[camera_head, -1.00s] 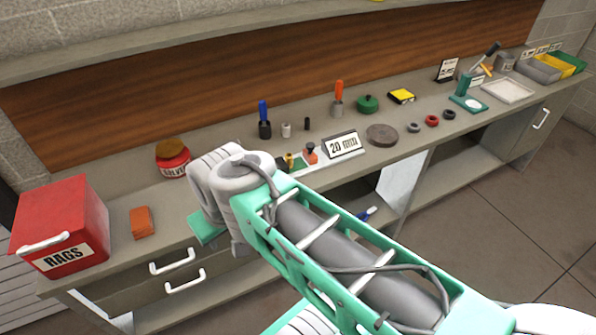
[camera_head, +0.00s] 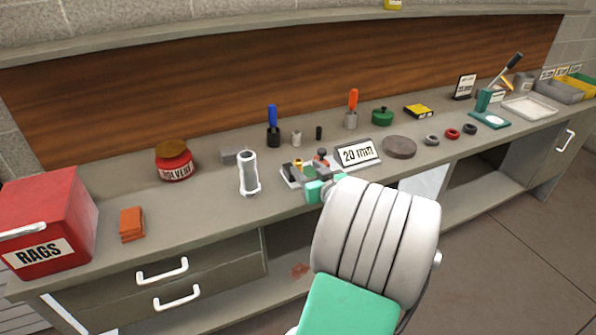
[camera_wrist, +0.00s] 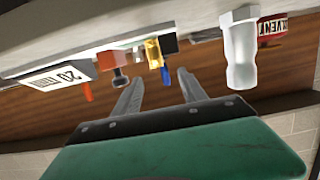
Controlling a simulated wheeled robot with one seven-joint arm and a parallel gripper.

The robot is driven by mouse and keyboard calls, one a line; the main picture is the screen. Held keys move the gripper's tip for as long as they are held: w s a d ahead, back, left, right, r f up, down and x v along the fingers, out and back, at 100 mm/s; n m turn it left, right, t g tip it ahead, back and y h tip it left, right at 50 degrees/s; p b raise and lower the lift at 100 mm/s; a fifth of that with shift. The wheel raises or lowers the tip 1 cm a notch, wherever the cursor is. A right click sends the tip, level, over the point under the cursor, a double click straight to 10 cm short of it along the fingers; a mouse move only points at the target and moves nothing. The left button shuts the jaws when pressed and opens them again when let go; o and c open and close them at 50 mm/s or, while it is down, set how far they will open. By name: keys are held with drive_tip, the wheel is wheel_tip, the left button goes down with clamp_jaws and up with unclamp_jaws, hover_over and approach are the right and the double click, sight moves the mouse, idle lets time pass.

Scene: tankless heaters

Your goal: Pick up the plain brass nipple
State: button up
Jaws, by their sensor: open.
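A small brass fitting, which looks like the plain brass nipple (camera_head: 298,164), stands on a pale tray (camera_head: 287,181) on the bench. In the wrist view, which is upside down, the brass piece (camera_wrist: 153,53) shows beyond and between my fingers. My gripper (camera_head: 308,173) is open at the tray's front, its fingers pointing towards the fittings. In the wrist view my gripper (camera_wrist: 158,88) has empty space between its fingers. Its fingers partly hide the tray in the head view. I cannot tell whether the brass piece is threaded.
An orange-and-dark fitting (camera_head: 321,158) stands right of the brass piece, beside the "20 mm" sign (camera_head: 359,153). A tall silver fitting (camera_head: 248,173) stands left of the tray. A red solvent jar (camera_head: 174,163) and red rags box (camera_head: 45,225) are farther left. Screwdriver holders stand behind.

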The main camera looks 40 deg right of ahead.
sight(300, 162)
drive_tip(key=x, duration=0.5)
drive_tip(key=shift+d+f+p, duration=0.25)
drive_tip(key=shift+f+p, duration=0.05)
drive_tip(key=shift+p, duration=0.1)
drive_tip(key=shift+c, duration=0.4)
clamp_jaws()
